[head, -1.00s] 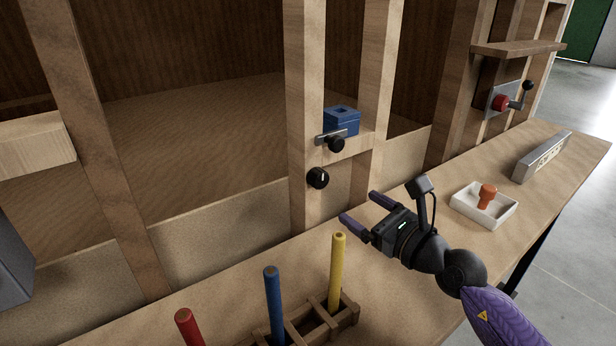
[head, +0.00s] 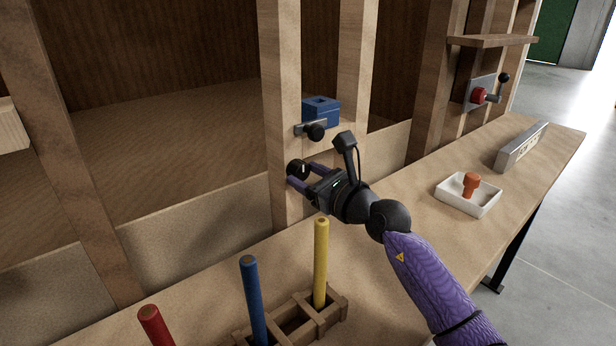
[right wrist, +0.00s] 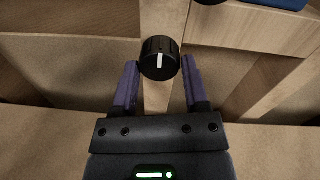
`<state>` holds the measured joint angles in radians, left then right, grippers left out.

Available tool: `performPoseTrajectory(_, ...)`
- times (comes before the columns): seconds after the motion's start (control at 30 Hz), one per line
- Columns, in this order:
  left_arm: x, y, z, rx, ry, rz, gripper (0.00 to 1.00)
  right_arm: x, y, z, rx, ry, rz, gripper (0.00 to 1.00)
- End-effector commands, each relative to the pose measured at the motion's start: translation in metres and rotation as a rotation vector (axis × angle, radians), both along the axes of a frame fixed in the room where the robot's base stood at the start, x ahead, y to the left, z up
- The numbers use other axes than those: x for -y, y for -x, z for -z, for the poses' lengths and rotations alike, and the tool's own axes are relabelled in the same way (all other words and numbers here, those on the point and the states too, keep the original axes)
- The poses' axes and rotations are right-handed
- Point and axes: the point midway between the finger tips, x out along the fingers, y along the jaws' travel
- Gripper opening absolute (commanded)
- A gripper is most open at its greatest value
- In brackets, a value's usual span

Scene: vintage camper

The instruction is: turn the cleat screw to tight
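A round black knob with a white line (head: 296,168) sits on the front of a wooden post. A second black knob (head: 315,132) sits higher, on a metal plate below a blue box (head: 321,112); I cannot tell from looks alone which is the cleat screw. My right gripper (head: 302,176) is open at the lower knob. My left gripper is not in view.
A wooden rack (head: 334,302) with red, blue and yellow rods stands on the bench, below my right arm. A white tray (head: 452,199) with an orange object, a grey bar (head: 521,148) and a red switch with a lever (head: 480,95) are to the right.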

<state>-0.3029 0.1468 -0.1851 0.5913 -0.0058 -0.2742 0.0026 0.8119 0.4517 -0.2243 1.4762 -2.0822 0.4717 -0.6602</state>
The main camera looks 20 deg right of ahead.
Motion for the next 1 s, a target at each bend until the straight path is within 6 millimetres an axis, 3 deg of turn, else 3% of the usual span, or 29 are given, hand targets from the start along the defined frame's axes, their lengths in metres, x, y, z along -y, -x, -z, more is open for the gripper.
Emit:
performPoseTrajectory(0.03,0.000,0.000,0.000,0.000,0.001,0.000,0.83,0.000,0.000,0.000,0.000,0.000,0.000,0.46)
performPoseTrajectory(0.2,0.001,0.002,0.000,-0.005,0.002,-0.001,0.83,0.000,0.000,0.000,0.000,0.000,0.000,0.10)
performPoseTrajectory(0.27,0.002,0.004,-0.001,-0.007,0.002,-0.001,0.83,0.000,0.000,0.000,0.000,0.000,0.000,0.00)
performPoseTrajectory(0.67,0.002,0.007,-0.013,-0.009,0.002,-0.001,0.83,0.000,0.000,-0.002,-0.030,-0.080,0.000,0.00)
performPoseTrajectory(1.0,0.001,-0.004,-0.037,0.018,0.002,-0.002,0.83,0.000,0.001,-0.004,-0.127,-0.350,0.000,0.00)
